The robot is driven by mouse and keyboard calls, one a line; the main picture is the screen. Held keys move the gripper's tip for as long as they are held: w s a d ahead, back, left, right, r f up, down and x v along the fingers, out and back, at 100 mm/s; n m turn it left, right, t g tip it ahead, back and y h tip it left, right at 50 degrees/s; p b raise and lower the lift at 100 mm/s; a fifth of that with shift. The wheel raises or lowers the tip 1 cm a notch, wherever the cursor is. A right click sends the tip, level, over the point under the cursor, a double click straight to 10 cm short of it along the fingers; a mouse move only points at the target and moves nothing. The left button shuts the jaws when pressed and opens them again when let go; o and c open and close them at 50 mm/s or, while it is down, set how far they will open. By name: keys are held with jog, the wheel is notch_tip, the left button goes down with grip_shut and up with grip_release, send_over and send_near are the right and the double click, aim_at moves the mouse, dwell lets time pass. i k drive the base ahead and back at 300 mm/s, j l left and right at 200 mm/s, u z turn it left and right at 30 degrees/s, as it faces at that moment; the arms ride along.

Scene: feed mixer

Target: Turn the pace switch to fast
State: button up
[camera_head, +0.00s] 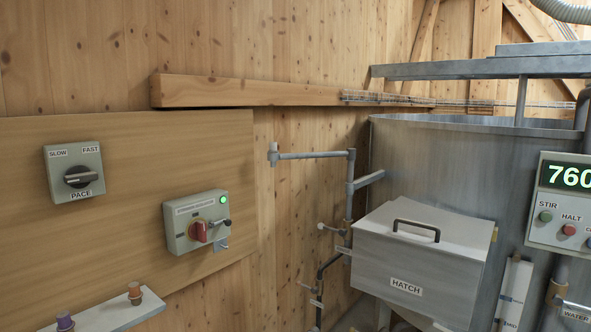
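The pace switch (75,172) is a grey box on the wooden board at the left of the head view. Its black rotary knob (80,177) sits in the middle. "SLOW" is printed at the upper left, "FAST" at the upper right and "PACE" below. The knob's grip bar lies nearly level, its right end slightly raised. I cannot tell for certain which end is the pointer. Nothing touches the knob. My gripper is not in view.
Right of the switch is a grey box (196,221) with a red knob and lit green lamp. Below is a shelf (112,314) with two small knobs or stoppers. A metal tank (440,150), hatch box (420,255) and control panel (562,203) showing 760 stand right.

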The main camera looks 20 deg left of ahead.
aim_at(78, 176)
jog(key=u, duration=1.85)
